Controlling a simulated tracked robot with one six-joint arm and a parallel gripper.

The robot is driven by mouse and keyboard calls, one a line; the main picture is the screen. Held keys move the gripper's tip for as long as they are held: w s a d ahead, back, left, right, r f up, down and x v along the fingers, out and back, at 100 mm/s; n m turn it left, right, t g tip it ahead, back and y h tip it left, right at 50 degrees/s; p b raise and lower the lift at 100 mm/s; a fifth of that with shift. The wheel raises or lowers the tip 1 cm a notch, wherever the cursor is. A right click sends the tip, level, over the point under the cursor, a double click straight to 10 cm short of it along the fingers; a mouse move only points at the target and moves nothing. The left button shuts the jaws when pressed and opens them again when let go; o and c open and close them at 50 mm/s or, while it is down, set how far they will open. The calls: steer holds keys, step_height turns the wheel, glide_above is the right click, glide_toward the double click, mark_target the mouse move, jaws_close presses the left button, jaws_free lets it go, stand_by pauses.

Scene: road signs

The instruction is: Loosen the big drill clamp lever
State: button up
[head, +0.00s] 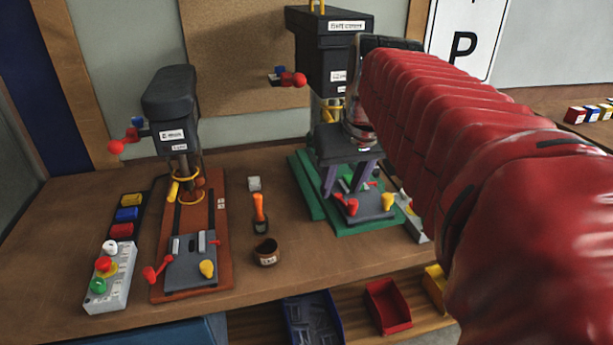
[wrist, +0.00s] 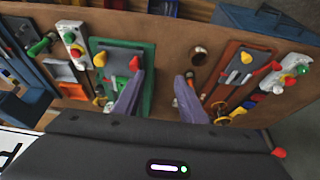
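The larger drill (head: 332,50) stands at the back on a green base (head: 304,190). A grey clamp plate (head: 368,208) on that base carries a red lever (head: 346,205) at its left and a yellow knob (head: 388,201) at its right. The red lever also shows in the wrist view (wrist: 135,64). My gripper (head: 343,190) is open with nothing between its purple fingers, pointing down over the clamp plate. In the wrist view my gripper (wrist: 160,88) has its left finger close to the red lever; I cannot tell whether they touch. My arm hides the right side.
A smaller drill (head: 170,95) stands left on an orange-brown base (head: 180,220), with its own red lever (head: 157,270). A button box (head: 110,280) is at the left front. An orange-handled brush (head: 260,212) and a small brown cup (head: 266,252) lie between the drills.

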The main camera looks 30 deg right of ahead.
steer(key=d+r, duration=0.2)
steer(key=d, duration=0.4)
steer(key=shift+r+m, duration=0.2)
steer(key=shift+m, duration=0.2)
steer(key=shift+d, duration=0.1)
